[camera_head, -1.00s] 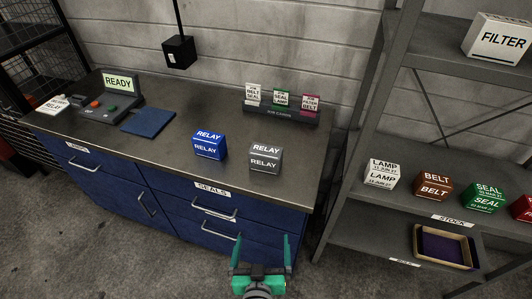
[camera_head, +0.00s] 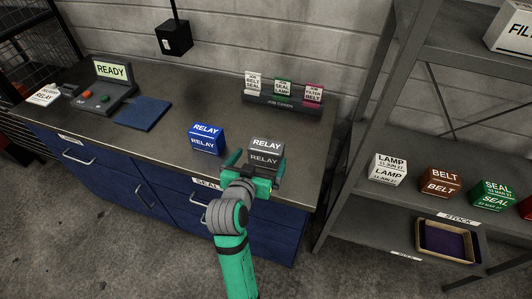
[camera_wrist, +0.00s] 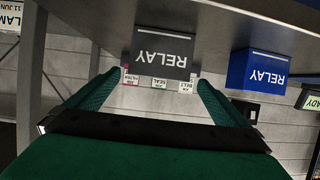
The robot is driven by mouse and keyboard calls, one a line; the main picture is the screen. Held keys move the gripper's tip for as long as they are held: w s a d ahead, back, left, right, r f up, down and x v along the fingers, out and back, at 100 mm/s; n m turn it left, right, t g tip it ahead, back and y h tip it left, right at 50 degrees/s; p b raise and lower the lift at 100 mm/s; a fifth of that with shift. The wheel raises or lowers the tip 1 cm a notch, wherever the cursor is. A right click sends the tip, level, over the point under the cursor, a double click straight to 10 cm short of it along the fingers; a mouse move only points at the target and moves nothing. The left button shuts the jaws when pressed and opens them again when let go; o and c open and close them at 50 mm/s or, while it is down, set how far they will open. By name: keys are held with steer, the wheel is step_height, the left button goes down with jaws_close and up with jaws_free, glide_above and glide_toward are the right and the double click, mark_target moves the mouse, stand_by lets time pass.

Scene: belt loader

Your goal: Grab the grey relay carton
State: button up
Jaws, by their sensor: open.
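The grey relay carton (camera_head: 266,151) stands on the dark bench top near its front right edge. In the wrist view the grey carton (camera_wrist: 163,52) appears upside down, ahead of the fingers and roughly between them. My gripper (camera_head: 256,170) is open at the front of the grey carton, with a finger toward each side. In the wrist view my gripper (camera_wrist: 148,92) shows nothing between its fingers close to the palm. The fingers partly hide the carton's lower part in the head view. I cannot tell whether they touch it.
A blue relay carton (camera_head: 207,139) stands just left of the grey one. A job card holder (camera_head: 281,105) is behind. A blue mat (camera_head: 142,114) and a console reading READY (camera_head: 104,96) are further left. A shelf rack (camera_head: 372,204) with cartons stands right.

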mark_target(266, 150)
steer(key=shift+x, duration=4)
steer(key=shift+s+d+f, duration=0.1)
steer(key=shift+f, duration=0.05)
steer(key=shift+c, duration=0.3)
steer(key=c, duration=1)
